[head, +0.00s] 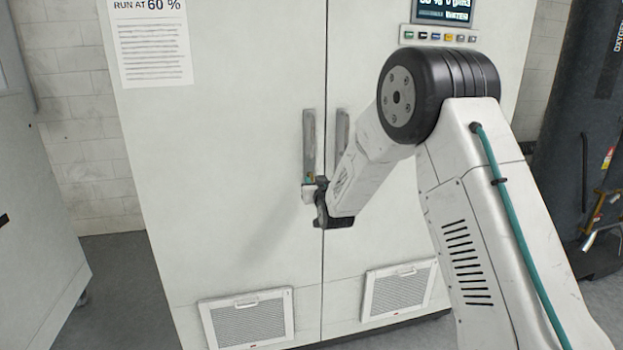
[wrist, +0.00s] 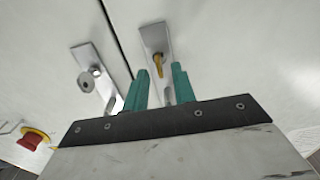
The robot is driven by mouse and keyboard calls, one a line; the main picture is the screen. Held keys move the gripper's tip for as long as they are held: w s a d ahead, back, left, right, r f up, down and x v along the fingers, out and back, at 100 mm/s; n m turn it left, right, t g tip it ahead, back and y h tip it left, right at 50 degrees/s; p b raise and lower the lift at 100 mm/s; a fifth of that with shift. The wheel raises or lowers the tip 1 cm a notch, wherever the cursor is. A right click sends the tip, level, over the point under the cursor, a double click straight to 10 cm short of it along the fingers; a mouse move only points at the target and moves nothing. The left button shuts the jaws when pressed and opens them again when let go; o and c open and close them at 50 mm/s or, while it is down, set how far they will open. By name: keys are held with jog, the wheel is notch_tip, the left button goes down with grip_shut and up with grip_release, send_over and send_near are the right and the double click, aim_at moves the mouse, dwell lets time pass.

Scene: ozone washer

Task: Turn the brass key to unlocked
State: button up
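The brass key (wrist: 158,66) sits in a silver lock plate (wrist: 153,38) on the cabinet front, seen in the wrist view. The key's narrow end points towards my gripper. My gripper (wrist: 159,72) has two teal fingers standing apart, with the key showing in the gap between their tips. I cannot tell whether either finger touches it. In the head view my gripper (head: 312,186) is close to the cabinet front, at the lower end of the left door handle. The key cannot be made out there.
The tall white cabinet (head: 230,130) has two handles, left (head: 308,140) and right (head: 342,128). A second plate with a round knob (wrist: 86,82) is across the door seam. A red button (wrist: 36,137) shows at lower left in the wrist view. Floor at left is clear.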

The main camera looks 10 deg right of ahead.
aim_at(311, 177)
jog(key=shift+w, duration=1.75)
jog(key=shift+c, duration=0.3)
grip_shut()
